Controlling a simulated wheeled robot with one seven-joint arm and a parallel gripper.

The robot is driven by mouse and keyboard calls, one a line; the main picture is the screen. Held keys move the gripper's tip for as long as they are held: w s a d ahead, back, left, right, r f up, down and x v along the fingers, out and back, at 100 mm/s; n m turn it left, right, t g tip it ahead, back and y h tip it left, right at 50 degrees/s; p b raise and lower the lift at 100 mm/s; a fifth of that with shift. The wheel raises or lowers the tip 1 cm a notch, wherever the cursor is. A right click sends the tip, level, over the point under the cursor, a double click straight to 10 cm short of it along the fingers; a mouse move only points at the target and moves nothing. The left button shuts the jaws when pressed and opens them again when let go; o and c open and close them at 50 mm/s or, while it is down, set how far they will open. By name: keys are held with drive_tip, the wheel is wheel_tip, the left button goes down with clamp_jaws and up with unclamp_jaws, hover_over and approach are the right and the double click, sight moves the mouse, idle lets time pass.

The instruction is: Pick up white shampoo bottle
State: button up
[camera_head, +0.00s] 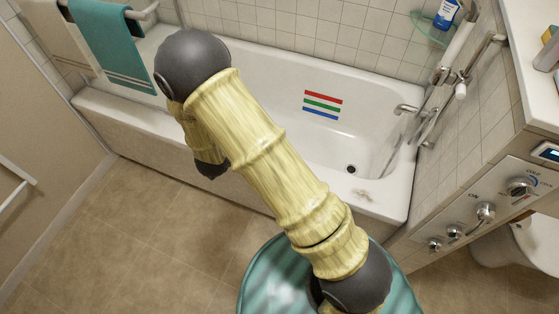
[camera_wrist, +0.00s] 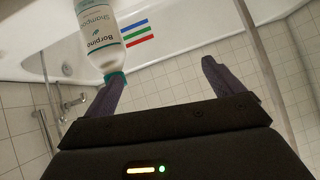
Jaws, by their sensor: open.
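The white shampoo bottle (camera_wrist: 97,38), labelled Borpino Shampoo with a green cap, shows at the upper left of the wrist view. That view is turned over, with the cap toward the bottom of the picture. My gripper (camera_wrist: 162,77) is open and empty, its two dark fingers wide apart. The left finger's tip lies close to or over the bottle's cap; I cannot tell whether they touch. The bottle lies left of the gap between the fingers. I cannot make out the bottle in the head view, where my arm covers the middle.
The white bathtub (camera_head: 262,68) has red, green and blue stripes (camera_head: 322,104) inside, and a tap (camera_head: 407,108) at its right end. A blue and white bottle (camera_head: 446,14) stands on a corner glass shelf. A teal towel (camera_head: 108,40) hangs at left. Floor at left is clear.

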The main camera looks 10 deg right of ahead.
drive_tip(key=s+f+m+t+h+b, duration=0.1)
drive_tip(key=s+f+t+h+b, duration=0.2)
drive_tip(key=s+f+h+b, duration=0.4)
wheel_tip(320, 180, down, 6)
drive_tip(key=shift+s+f+m+h, duration=0.1)
drive_tip(key=shift+s+m+h, duration=0.3)
drive_tip(key=shift+s+h, duration=0.5)
drive_tip(key=shift+s, duration=0.1)
drive_tip(key=x, duration=1.2)
drive_tip(key=shift+b, duration=0.35)
drive_tip(key=shift+f, duration=0.15)
drive_tip(key=shift+d, duration=0.15)
drive_tip(key=x, duration=0.5)
drive_tip(key=shift+r, duration=0.25)
